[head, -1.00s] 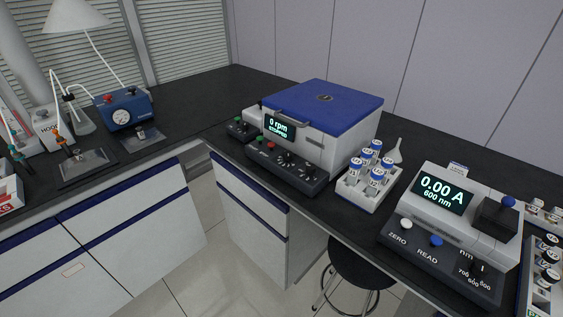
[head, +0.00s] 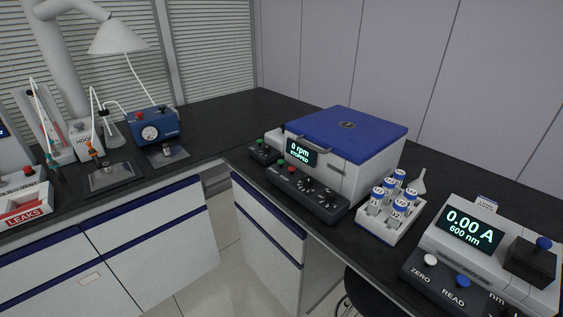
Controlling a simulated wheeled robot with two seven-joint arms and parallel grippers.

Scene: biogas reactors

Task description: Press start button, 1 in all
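A centrifuge (head: 365,165) with a closed blue lid (head: 345,128) stands on the dark bench. Its display (head: 301,153) reads "0 rpm STOPPED". On the dark control panel (head: 322,208) at its front are a green button (head: 281,162), a red button (head: 291,169) and several knobs. A small dark box (head: 263,154) with another green button stands left of the panel. The labels by these buttons are too small to read. Neither of my grippers shows in the head view.
A rack of blue-capped vials (head: 385,228) stands right of the centrifuge. A photometer (head: 490,250) reading "0.00 A 600 nm" is farther right. A blue gauge box (head: 152,128) and glassware are on the left bench. A stool (head: 372,297) stands below the bench edge.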

